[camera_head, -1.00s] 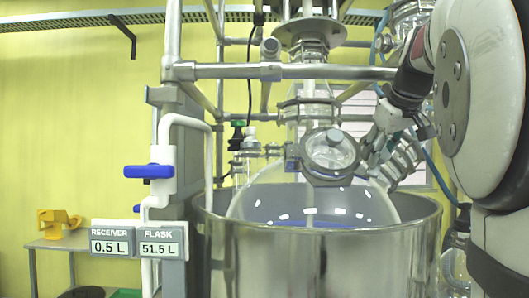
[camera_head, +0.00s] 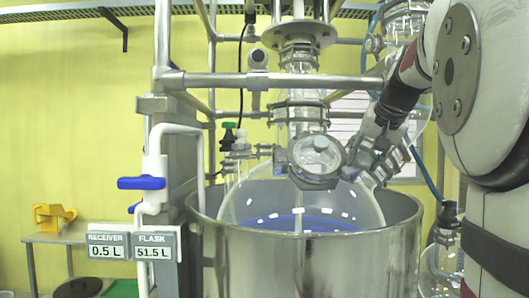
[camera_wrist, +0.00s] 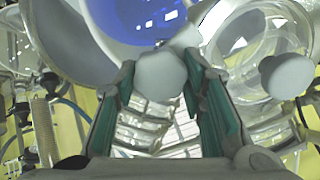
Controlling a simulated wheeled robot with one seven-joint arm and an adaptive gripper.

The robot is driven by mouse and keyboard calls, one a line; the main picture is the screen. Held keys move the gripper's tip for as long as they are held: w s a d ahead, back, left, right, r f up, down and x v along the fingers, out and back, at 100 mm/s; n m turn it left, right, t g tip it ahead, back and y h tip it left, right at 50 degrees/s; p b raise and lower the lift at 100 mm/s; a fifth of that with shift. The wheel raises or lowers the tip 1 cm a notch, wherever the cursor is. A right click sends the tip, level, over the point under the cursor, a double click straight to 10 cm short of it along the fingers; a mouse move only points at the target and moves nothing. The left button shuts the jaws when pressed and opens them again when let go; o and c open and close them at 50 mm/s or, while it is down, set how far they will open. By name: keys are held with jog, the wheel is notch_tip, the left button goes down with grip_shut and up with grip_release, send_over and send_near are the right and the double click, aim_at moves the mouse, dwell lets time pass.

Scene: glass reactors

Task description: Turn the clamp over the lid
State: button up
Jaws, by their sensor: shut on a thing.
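The round glass lid (camera_head: 316,156) sits in a metal ring on the flask's front port, with a grey knob in its middle. In the wrist view the lid (camera_wrist: 250,45) and its knob (camera_wrist: 286,76) are at the right. My gripper (camera_head: 352,156) is at the right edge of the lid's ring in the head view. In the wrist view my gripper (camera_wrist: 160,82) has its two teal fingers against a rounded grey piece, which I take to be the clamp's handle (camera_wrist: 160,72). The rest of the clamp is hidden or hard to make out.
The glass flask (camera_head: 250,200) with blue liquid sits in a steel bath (camera_head: 310,260). Metal frame bars (camera_head: 270,81) cross above the lid. A blue-handled valve (camera_head: 141,183) and readout panels (camera_head: 132,246) are at the left. Glass tubing (camera_head: 400,155) stands close behind my gripper.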

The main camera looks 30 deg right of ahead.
jog(key=m+p, duration=0.1)
jog(key=m, duration=0.3)
jog(key=shift+f, duration=0.1)
jog(key=shift+m+p, duration=0.55)
jog(key=shift+m, duration=1.55)
jog(key=shift+f, duration=0.1)
jog(key=o, duration=1.2)
jog(key=shift+d+t, duration=0.1)
jog(key=shift+t, duration=0.2)
jog(key=v, duration=1.2)
